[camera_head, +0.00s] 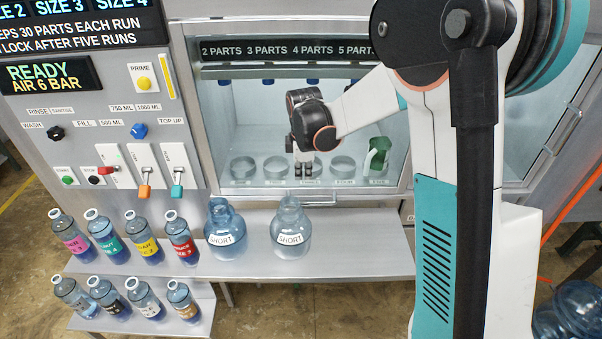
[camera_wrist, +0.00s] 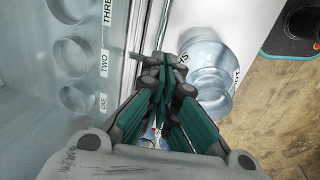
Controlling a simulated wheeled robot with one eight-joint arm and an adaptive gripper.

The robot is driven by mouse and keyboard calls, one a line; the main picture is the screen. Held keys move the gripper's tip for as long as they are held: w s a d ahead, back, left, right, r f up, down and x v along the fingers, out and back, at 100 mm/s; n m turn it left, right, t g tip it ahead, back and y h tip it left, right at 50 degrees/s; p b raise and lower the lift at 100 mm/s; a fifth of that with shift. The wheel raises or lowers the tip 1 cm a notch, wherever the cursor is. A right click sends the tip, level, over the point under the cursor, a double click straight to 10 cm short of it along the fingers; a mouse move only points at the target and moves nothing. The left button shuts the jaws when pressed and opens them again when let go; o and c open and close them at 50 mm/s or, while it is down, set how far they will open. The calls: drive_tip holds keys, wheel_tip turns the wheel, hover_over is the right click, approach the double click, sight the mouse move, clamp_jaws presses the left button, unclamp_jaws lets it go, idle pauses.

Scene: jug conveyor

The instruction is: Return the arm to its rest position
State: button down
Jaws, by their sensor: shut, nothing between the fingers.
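My arm reaches from the right of the head view toward the glass-fronted cabinet. My gripper (camera_head: 303,168) hangs pointing down in front of the row of round holders, above or before the cabinet's lower edge; its exact depth is unclear. In the wrist view my gripper (camera_wrist: 160,72) shows its green fingers drawn together with nothing between them. The holders lie to its left there, and a clear blue jug (camera_wrist: 208,78) stands to its right, apparently clear of the fingers.
Two jugs marked SHORT, one (camera_head: 225,232) left and one (camera_head: 291,238) right, stand on the grey shelf (camera_head: 345,262). Several labelled bottles stand at left. The cabinet handle (camera_head: 320,203) juts out below the window.

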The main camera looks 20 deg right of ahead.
drive_tip(key=s+r+m+t+b, duration=0.2)
drive_tip(key=s+r+m, duration=0.5)
drive_tip(key=s+r, duration=0.55)
drive_tip(key=s+a+f+m+t+b, duration=0.1)
drive_tip(key=s+m, duration=0.6)
drive_tip(key=s, duration=0.9)
wheel_tip(320, 180, down, 3)
drive_tip(key=shift+s+r+m+t+y+b, duration=0.2)
drive_tip(key=shift+s+m+t+y+b, duration=0.15)
drive_tip(key=shift+t+b, duration=0.6)
